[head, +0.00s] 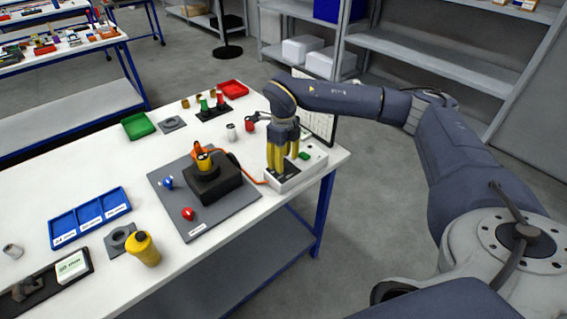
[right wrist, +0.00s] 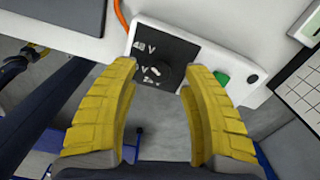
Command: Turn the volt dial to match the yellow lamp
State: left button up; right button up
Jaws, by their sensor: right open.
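The volt dial (right wrist: 167,75) is a dark round knob on the black panel (right wrist: 152,52) of the white power box (head: 296,175). My left gripper is not seen.
A green button (right wrist: 222,78) is right of the dial, near the right finger. The orange cable (head: 247,176) runs to the box. Red (head: 188,213) and blue (head: 167,182) pieces lie on the grey mat (head: 240,203). A laptop-like panel (head: 320,122) stands behind the gripper.

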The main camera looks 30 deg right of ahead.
aim_at(284, 164)
notch_tip(284, 164, up, 10)
jog(key=shift+r, duration=0.25)
dwell(0.3)
